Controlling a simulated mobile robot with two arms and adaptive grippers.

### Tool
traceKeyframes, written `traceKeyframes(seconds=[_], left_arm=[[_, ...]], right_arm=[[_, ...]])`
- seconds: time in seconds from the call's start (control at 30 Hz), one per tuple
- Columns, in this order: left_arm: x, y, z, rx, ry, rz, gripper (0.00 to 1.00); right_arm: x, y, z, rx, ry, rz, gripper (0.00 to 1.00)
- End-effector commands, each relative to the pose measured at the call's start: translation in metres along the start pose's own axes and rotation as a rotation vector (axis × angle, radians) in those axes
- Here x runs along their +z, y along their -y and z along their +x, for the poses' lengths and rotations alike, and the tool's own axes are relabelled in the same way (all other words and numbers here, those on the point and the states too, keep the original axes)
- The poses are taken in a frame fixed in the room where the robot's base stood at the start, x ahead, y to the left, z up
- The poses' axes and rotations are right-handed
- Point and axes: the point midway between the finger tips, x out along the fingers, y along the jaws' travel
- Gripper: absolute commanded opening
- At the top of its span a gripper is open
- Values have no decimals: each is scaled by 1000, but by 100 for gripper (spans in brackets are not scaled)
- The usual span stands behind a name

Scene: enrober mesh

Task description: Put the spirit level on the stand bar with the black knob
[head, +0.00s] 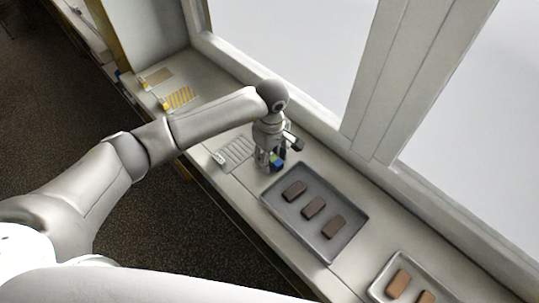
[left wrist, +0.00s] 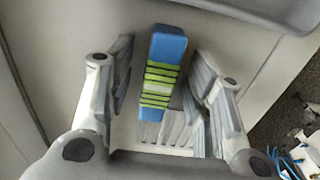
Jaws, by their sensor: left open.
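The spirit level is a blue block with a green, dark-striped middle. It shows between the fingers in the left wrist view (left wrist: 168,48) and beside the fingertips in the head view (head: 278,161). My left gripper (head: 268,160) points down at the counter with its fingers open, one on each side of the level; I see gaps between them and it. I cannot tell whether the level is resting on the counter. No black knob can be made out on any stand. My right gripper is not in view.
A grey slotted rack (head: 236,153) lies left of the gripper. A yellow-striped rack (head: 180,98) and another flat rack (head: 157,77) lie farther back. A grey tray (head: 324,246) with brown bars is just right. Another tray (head: 377,290) stands near the front. Window frames border the counter.

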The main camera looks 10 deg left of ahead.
Motion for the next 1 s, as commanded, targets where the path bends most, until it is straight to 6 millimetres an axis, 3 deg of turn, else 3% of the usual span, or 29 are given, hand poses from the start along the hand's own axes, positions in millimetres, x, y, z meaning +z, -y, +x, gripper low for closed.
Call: traceKeyframes(seconds=[0.1,0.47,0.77,1.0], left_arm=[[0,0,0,1,0,0,45],[0,0,-1,1,0,0,0],[0,0,-2,2,0,0,0],[-1,-2,-18,6,-3,1,0]], right_arm=[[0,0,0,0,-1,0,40],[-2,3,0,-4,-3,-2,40],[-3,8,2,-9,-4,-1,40],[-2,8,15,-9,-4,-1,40]])
